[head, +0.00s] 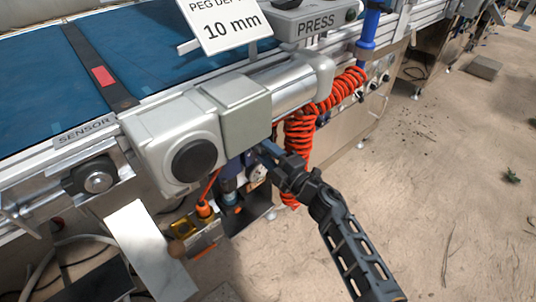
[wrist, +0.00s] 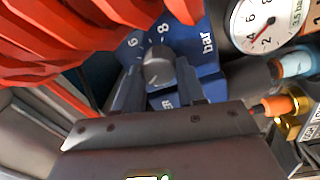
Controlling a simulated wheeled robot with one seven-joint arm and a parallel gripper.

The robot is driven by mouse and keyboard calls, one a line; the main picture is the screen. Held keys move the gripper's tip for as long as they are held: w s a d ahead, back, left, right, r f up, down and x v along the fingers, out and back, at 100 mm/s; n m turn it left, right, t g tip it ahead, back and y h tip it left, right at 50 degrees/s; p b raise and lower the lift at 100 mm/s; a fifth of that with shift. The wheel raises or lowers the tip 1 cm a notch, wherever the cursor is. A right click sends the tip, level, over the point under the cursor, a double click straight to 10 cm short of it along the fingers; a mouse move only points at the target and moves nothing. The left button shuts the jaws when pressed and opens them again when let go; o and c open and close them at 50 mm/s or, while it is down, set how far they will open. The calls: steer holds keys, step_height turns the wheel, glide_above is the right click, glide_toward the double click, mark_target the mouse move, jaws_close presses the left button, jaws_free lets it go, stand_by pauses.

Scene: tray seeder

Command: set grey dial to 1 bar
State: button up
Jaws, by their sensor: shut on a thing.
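The grey dial (wrist: 157,66) sits on a blue plate (wrist: 196,58) marked 6, 8 and "bar" in the wrist view. My gripper (wrist: 157,82) has one finger on each side of the dial and is shut on it. A pale mark shows low on the dial, but I cannot tell which number it meets; the lower numbers are hidden by the fingers. In the head view my gripper (head: 266,156) reaches in under the grey machine housing, and the dial is hidden there.
A round gauge (wrist: 268,24) with a red needle is beside the blue plate. Red coiled hose (wrist: 95,35) hangs close on the other side. An orange-and-brass fitting (wrist: 280,105) is near the right finger. The machine housing (head: 240,105) overhangs my gripper.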

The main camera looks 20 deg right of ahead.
steer(key=n+b, duration=0.1)
steer(key=n, duration=0.5)
steer(key=shift+d+f+n+y, duration=0.1)
steer(key=shift+f+n+y, duration=0.05)
steer(key=shift+n+y, duration=0.2)
steer(key=n+b, duration=0.1)
steer(key=n, duration=0.5)
steer(key=shift+g, duration=0.3)
steer(key=o, duration=1.1)
steer(key=shift+c, duration=0.2)
steer(key=p+v, duration=0.1)
steer(key=v, duration=0.6)
steer(key=shift+s+d, duration=0.2)
steer(key=shift+s, duration=0.15)
